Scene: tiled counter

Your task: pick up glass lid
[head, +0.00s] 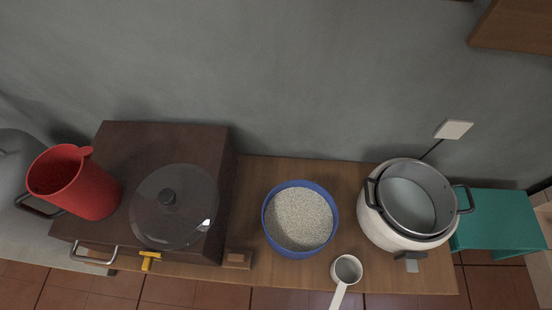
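A blue bowl of grain (300,218) sits mid-counter, with a white-handled scoop (347,270) at the front edge. A white cooker (375,225) holding a metal pot (417,197) stands right. A yellow piece (150,260) and metal handle (95,257) lie in front of the lid.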

